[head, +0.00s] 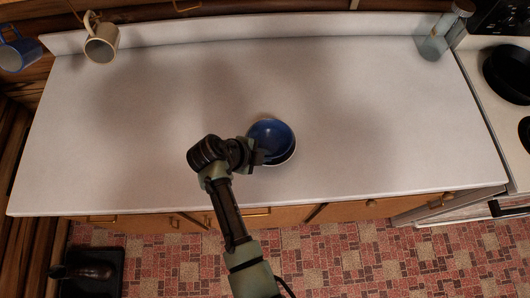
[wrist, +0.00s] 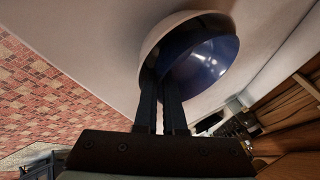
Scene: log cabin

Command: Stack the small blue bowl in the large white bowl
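The small blue bowl (head: 271,134) is at the middle of the counter, over the large white bowl (head: 289,157), whose pale rim shows along its lower right. In the wrist view the blue bowl (wrist: 208,62) overlaps the white bowl (wrist: 155,42) and looks tilted. My gripper (head: 262,156) is at the lower left edge of the bowls. Its fingers (wrist: 162,80) are close together with the blue bowl's rim between them. Their tips are partly hidden, and I cannot tell whether the blue bowl rests on the white one.
The white counter (head: 380,120) is mostly clear around the bowls. A white mug (head: 101,42) and a blue mug (head: 18,52) are at the upper left. A glass bottle (head: 436,42) stands at the back right, beside the stove with a dark pan (head: 508,75).

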